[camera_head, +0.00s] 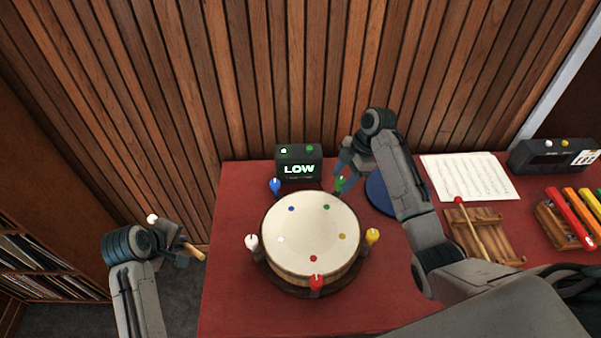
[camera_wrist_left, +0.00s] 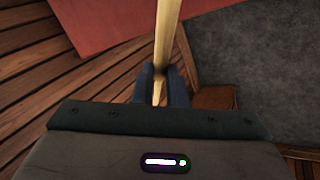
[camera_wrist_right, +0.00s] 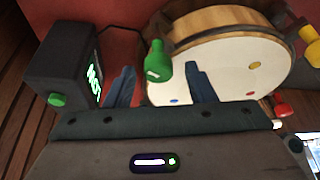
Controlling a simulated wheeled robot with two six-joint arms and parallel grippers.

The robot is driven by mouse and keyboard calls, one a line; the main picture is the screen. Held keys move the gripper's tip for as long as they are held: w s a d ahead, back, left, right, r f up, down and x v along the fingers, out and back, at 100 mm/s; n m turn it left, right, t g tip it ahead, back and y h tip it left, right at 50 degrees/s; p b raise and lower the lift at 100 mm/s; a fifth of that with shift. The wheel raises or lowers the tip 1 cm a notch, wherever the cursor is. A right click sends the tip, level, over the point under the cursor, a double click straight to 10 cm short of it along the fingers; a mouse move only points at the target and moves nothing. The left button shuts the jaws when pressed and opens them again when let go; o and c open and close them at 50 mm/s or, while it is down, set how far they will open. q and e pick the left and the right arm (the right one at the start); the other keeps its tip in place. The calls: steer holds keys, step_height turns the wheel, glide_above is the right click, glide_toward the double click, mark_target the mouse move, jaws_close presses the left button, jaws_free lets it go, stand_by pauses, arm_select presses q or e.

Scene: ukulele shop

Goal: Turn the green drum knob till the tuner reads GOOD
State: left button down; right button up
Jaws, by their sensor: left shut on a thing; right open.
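The drum (camera_head: 311,236) stands on the red table with coloured knobs around its rim. The green knob (camera_head: 340,184) is at its back right; in the right wrist view the green knob (camera_wrist_right: 157,62) lies between the fingertips. My right gripper (camera_head: 344,172) is open around it, with the fingers apart from the knob. The tuner (camera_head: 299,163) behind the drum reads LOW in white. My left gripper (camera_head: 184,250) is shut on a wooden mallet (camera_wrist_left: 167,35) with a white ball head, left of the table.
Blue (camera_head: 275,186), white (camera_head: 251,241), red (camera_head: 317,283) and yellow (camera_head: 372,236) knobs ring the drum. A blue disc (camera_head: 380,195), sheet music (camera_head: 470,178), a wooden rack with a red-tipped mallet (camera_head: 482,238) and a dark box (camera_head: 548,156) lie to the right. The table's front left is clear.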

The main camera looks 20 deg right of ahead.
steer(key=shift+f, duration=0.2)
arm_select(q)
steer(key=shift+w+d, duration=0.1)
arm_select(e)
steer(key=shift+w+f, duration=0.15)
steer(key=shift+f, duration=0.05)
steer(key=c, duration=1)
steer(key=shift+o, duration=0.2)
steer(key=shift+r+m+t+p, duration=0.3)
steer(key=shift+m+t+p, duration=0.1)
steer(key=shift+m+p, duration=0.85)
arm_select(q)
steer(key=shift+r+p, duration=1.55)
steer(key=shift+r, duration=1.25)
arm_select(e)
steer(key=shift+a+f+m+t, duration=0.15)
steer(key=shift+m+t, duration=0.55)
steer(key=shift+m, duration=0.95)
steer(key=o, duration=1)
steer(key=shift+c, duration=0.2)
steer(key=shift+s, duration=0.2)
